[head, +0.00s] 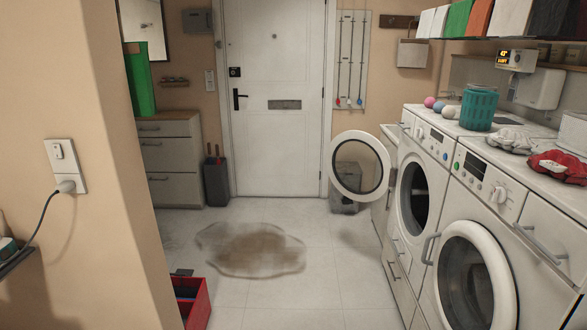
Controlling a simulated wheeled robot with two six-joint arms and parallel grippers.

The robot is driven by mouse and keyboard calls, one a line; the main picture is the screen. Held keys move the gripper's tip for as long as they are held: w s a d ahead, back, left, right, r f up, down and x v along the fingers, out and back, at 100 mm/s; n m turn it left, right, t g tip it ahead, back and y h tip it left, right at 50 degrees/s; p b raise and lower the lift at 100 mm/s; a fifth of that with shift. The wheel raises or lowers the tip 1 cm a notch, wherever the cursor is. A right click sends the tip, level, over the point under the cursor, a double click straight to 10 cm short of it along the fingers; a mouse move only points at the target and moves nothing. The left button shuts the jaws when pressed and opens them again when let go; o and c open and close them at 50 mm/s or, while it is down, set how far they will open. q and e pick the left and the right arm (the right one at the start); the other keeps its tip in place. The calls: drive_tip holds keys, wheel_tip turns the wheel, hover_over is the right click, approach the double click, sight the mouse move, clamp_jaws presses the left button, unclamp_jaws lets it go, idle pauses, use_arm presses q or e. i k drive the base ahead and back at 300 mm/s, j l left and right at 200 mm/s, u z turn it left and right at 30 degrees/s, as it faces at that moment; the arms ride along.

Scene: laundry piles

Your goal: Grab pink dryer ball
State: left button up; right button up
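A pink dryer ball (429,102) sits on top of the far washing machine (408,109), near its back left. A blue-purple ball (438,107) and a pale ball (448,112) stand close beside it in a row. A teal perforated basket (479,108) stands just to the right of the balls. Neither of my grippers shows in the head view.
Two front-loading machines line the right side; a round door (342,166) stands open over the floor. A wall corner (75,130) blocks the left. A red crate (197,308) sits by it.

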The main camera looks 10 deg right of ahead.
sight(429, 102)
drive_tip(key=i+z, duration=0.15)
drive_tip(key=i, duration=0.3)
drive_tip(key=i+j+z, duration=0.2)
drive_tip(key=i, duration=0.2)
drive_tip(key=i+j+z, duration=0.15)
drive_tip(key=i, duration=0.3)
drive_tip(key=i+j+z, duration=0.15)
drive_tip(key=i, duration=0.25)
